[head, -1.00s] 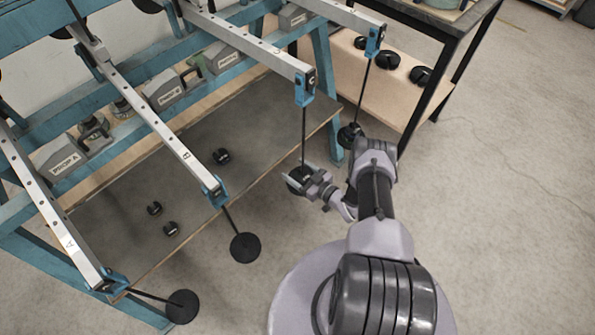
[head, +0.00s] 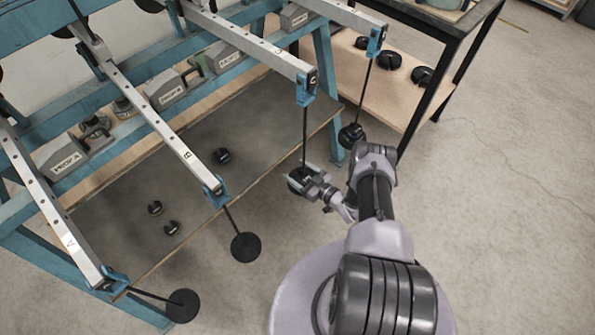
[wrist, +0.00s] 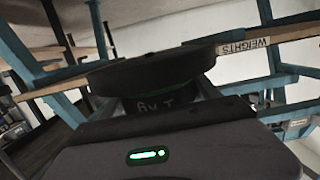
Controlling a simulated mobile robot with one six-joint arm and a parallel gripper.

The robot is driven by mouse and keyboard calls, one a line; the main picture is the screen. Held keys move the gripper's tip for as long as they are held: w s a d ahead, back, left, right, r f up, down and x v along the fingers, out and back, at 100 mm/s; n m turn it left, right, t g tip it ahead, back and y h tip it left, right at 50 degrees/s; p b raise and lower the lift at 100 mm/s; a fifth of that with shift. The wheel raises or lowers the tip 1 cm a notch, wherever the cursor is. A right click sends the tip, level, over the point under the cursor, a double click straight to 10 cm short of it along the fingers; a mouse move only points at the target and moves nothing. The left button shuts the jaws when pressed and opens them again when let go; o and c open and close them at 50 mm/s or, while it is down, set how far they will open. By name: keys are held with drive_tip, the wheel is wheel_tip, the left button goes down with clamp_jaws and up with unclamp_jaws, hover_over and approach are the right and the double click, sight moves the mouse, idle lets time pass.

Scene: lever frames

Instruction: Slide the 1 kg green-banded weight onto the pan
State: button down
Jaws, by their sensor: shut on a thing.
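My gripper (head: 304,179) is shut on a dark round weight at the foot of the rod hanging from lever C (head: 304,82). In the wrist view, a wide black disc (wrist: 150,72) fills the middle, above a narrower dark body (wrist: 155,104) with pale lettering and a trace of green at its edge. My gripper's fingers hide part of it. Lever C's pan is mostly hidden by the weight and fingers in the head view. I cannot tell whether the weight rests on it or sits around the rod.
Other black pans hang from lever A (head: 182,306), lever B (head: 245,247) and the far lever (head: 350,135). Several small black weights (head: 222,156) lie on the grey board. More weights (head: 390,60) stand on the wooden shelf at right. Open floor lies to the right.

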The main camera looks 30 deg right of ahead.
drive_tip(key=shift+c, duration=0.4)
unclamp_jaws()
drive_tip(key=shift+p+v, duration=0.75)
drive_tip(key=shift+v, duration=2.8)
